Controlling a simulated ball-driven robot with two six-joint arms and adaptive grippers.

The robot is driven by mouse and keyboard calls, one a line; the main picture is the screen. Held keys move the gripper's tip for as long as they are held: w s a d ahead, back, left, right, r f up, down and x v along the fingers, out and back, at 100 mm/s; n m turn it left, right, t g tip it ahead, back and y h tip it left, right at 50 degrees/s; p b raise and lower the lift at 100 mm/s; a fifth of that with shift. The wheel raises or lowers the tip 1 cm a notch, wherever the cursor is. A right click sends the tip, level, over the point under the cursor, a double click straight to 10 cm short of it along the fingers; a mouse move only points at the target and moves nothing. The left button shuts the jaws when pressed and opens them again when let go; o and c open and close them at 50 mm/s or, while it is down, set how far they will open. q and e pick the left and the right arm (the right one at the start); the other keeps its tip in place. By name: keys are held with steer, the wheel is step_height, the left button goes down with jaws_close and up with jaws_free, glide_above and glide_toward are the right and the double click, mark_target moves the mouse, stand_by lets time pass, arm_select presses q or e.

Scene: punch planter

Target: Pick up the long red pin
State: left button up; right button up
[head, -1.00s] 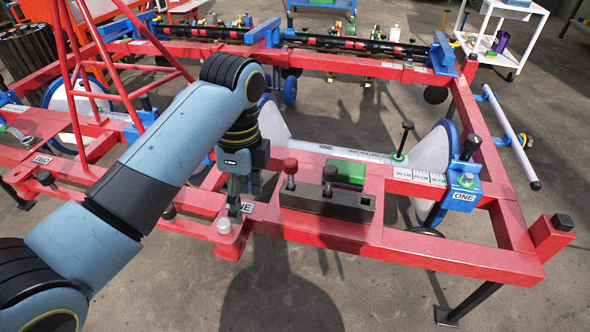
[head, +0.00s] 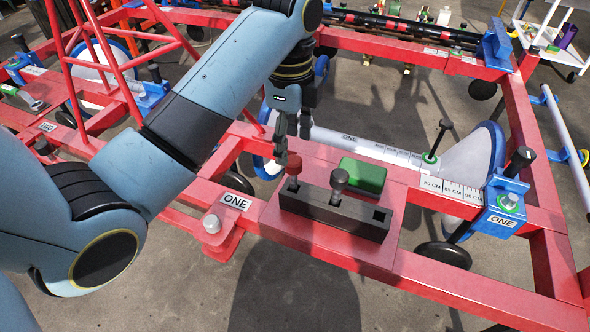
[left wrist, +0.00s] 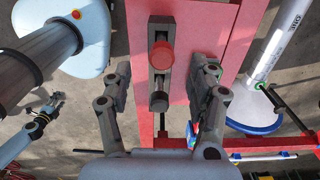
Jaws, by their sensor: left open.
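The long red pin (head: 293,168) stands upright in the left end of a black block (head: 318,208) on the red frame; only its upper part shows. Its round red head (left wrist: 162,55) shows in the left wrist view. A grey-headed pin (head: 339,178) stands beside it in the same block. My left gripper (head: 291,140) is open just above and behind the red pin in the head view. In the left wrist view the red head lies between its spread fingers (left wrist: 165,75), apart from both. My right gripper (left wrist: 52,101) shows small at the left of that view.
A green block (head: 363,175) lies behind the black block. The black block has an empty hole at its right end. A white cone with a blue rim (head: 476,160) and a blue bracket (head: 502,205) are to the right. A grey peg (head: 211,223) stands at the left.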

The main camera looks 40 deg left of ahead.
mark_target(294, 159)
arm_select(q)
steer(key=f, duration=0.2)
steer(key=f+b, duration=0.1)
steer(key=f, duration=0.2)
steer(key=shift+w+d, duration=0.2)
steer(key=shift+f+b, duration=0.25)
steer(key=shift+b, duration=0.05)
steer(key=shift+c, duration=1.2)
jaws_close()
arm_select(e)
steer(key=shift+w+f, duration=0.7)
steer(key=shift+f, duration=0.15)
